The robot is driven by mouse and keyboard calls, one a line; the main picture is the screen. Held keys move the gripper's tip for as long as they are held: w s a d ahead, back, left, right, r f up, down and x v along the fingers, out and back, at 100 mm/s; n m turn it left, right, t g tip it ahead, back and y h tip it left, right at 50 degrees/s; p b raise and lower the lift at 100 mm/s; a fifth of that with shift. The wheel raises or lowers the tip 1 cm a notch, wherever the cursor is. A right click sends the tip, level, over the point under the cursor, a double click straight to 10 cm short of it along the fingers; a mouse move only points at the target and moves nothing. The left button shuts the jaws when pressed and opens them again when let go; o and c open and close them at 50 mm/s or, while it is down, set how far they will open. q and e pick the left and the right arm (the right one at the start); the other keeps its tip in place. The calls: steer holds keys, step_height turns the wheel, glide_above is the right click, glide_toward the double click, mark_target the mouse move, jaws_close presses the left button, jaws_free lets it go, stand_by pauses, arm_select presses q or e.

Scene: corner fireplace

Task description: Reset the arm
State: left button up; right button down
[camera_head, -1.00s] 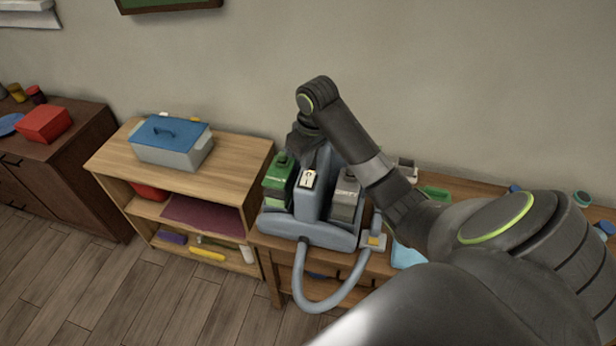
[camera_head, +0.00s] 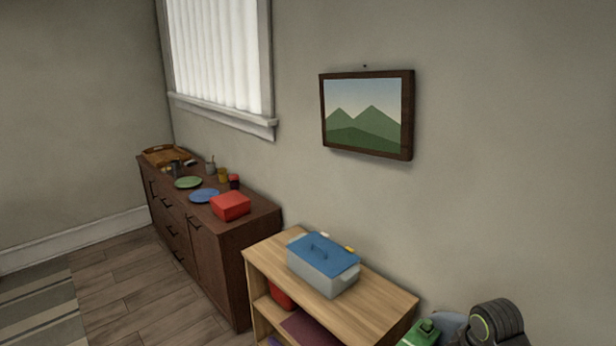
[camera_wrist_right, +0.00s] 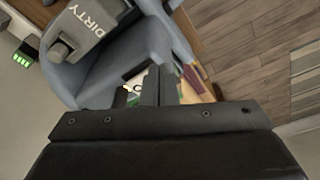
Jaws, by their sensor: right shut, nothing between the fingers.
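My right gripper (camera_wrist_right: 158,88) is shut and empty in the right wrist view, its two fingers together. It is close to the grey-blue cleaning machine (camera_wrist_right: 95,75), over its body. A grey tank (camera_wrist_right: 95,30) marked DIRTY sits on the machine at the upper left of that view. Part of a white label shows just behind the fingers. In the head view only part of my right arm (camera_head: 495,322) shows at the bottom right corner, beside the machine's green-topped tank (camera_head: 420,334). My left gripper is not in view.
A light wooden shelf (camera_head: 385,302) bears a grey box with a blue lid (camera_head: 322,262). A dark cabinet (camera_head: 225,255) to its left holds a red box (camera_head: 230,206), plates and a tray. A framed picture (camera_head: 367,113) hangs on the wall.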

steer(key=s+a+f+m, duration=0.1)
steer(key=s+f, duration=0.2)
steer(key=s, duration=0.4)
steer(key=s+a+f, duration=0.1)
steer(key=s+f, duration=0.3)
steer(key=s, duration=0.3)
steer(key=s+r+m+t+h, duration=0.2)
steer(key=s, duration=1)
step_height(320, 180, down, 34)
steer(key=d+r+g+b, duration=0.1)
steer(key=g+b, duration=0.1)
steer(key=b, duration=0.6)
steer(key=s+f+b, duration=0.3)
steer(key=s+f, duration=0.4)
steer(key=f, duration=0.4)
steer(key=s+a+f+b, duration=0.1)
steer(key=s+f+b, duration=0.2)
steer(key=s+f, duration=0.5)
step_height(320, 180, down, 3)
steer(key=shift+f+g+y, duration=0.1)
steer(key=shift+g+y, duration=0.3)
